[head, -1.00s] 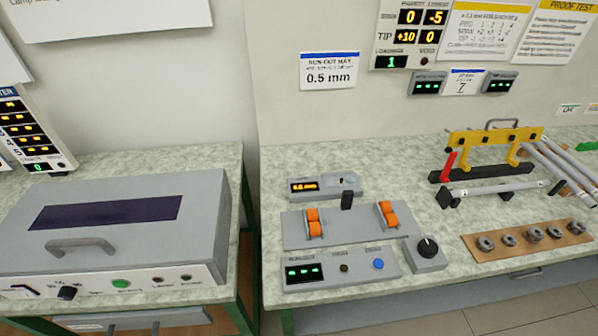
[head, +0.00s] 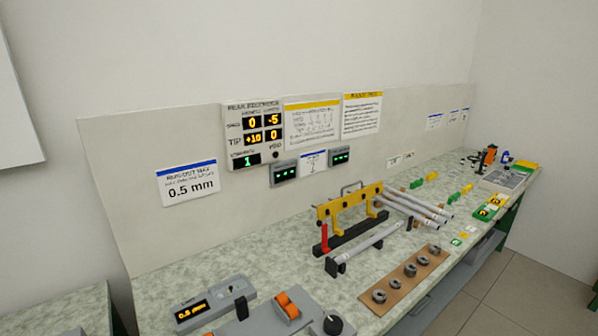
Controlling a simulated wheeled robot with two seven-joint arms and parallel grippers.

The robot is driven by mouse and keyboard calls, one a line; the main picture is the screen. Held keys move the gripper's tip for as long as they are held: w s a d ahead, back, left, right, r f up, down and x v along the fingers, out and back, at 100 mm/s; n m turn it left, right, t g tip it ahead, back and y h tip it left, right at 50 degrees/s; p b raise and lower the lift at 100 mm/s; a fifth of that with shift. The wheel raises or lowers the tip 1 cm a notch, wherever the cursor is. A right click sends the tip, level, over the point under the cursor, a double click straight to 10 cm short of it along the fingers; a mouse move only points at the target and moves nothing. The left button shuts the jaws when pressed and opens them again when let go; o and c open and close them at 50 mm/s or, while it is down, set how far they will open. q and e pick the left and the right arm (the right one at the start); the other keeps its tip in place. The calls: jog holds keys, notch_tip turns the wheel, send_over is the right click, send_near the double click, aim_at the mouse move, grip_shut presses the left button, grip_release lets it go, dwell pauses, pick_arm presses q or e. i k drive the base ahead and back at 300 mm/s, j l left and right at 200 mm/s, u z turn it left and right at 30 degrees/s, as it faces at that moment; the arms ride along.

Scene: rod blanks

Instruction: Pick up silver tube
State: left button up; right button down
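One silver tube (head: 368,243) lies across small black supports in front of a yellow clamp frame (head: 346,206) with a red lever. Several more silver tubes (head: 418,209) lie side by side just right of the frame, their near ends pointing right. I cannot tell which one is the named silver tube. Neither of my grippers shows in the head view.
A brown board (head: 408,284) with several grey rings lies in front of the tube. A grey unit with orange rollers (head: 287,304) stands at the near left. Green and yellow items (head: 490,207) stand farther right. Open floor (head: 520,270) lies at the right.

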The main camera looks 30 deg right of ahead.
aim_at(364, 245)
jog(key=z, duration=1.55)
jog(key=i+l+u, duration=0.1)
jog(key=l, duration=0.25)
jog(key=i+l+u, duration=0.15)
jog(key=i+l, duration=0.15)
jog(key=i+l+u, duration=0.1)
jog(key=l, duration=0.35)
jog(key=i+l+u, duration=0.1)
jog(key=l, duration=0.3)
jog(key=i+l+u, duration=0.1)
jog(key=i+l, duration=0.15)
jog(key=l, duration=0.15)
